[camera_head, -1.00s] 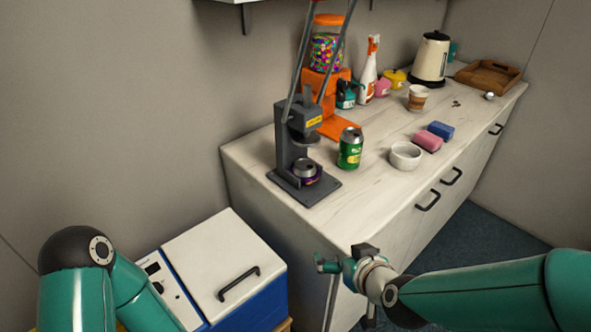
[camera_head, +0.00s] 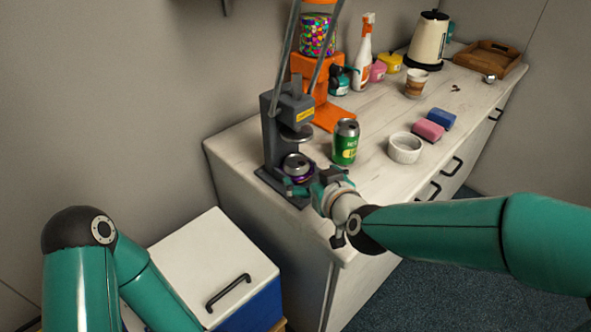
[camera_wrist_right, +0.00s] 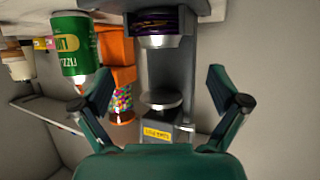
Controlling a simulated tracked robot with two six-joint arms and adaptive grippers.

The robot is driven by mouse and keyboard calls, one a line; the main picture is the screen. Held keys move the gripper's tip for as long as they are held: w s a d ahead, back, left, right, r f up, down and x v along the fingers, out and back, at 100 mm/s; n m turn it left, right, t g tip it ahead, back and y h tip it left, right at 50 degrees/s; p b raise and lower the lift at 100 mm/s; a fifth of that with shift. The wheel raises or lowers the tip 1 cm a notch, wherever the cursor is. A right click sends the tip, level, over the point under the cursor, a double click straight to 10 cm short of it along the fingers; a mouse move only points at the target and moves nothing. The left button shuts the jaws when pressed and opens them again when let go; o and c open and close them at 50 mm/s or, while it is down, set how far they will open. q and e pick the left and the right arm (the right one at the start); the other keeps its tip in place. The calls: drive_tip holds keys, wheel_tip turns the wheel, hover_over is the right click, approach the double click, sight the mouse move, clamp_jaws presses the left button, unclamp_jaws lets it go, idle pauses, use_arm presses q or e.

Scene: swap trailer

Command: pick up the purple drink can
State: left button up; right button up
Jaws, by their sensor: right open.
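The purple drink can (camera_head: 296,168) stands low in the grey can press, on its base. Its silver top shows, and my right gripper hides part of its side. In the right wrist view, which looks upside down, the purple can (camera_wrist_right: 159,22) is at the top centre, beyond the fingertips. My right gripper (camera_head: 303,188) is in front of the press, near the can, with its fingers open; they also show spread in the wrist view (camera_wrist_right: 160,88). I cannot see any contact with the can. My left arm is at lower left, its gripper out of view.
The grey press (camera_head: 276,140) has a plate above the can. A green can (camera_head: 345,143) stands right of it, with a white bowl (camera_head: 405,147) and sponges (camera_head: 428,130) further right. An orange gumball machine (camera_head: 320,75) stands behind. A white-lidded cooler (camera_head: 210,265) is below.

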sight(298, 164)
drive_tip(key=shift+r+p+x, duration=0.15)
drive_tip(key=shift+p+x, duration=0.15)
drive_tip(key=shift+x, duration=1.65)
drive_tip(key=shift+r+p+x, duration=0.1)
drive_tip(key=shift+p+x, duration=0.2)
drive_tip(key=shift+x, duration=1.6)
drive_tip(key=shift+w, duration=0.1)
drive_tip(key=c, duration=1)
drive_tip(key=shift+r, duration=0.15)
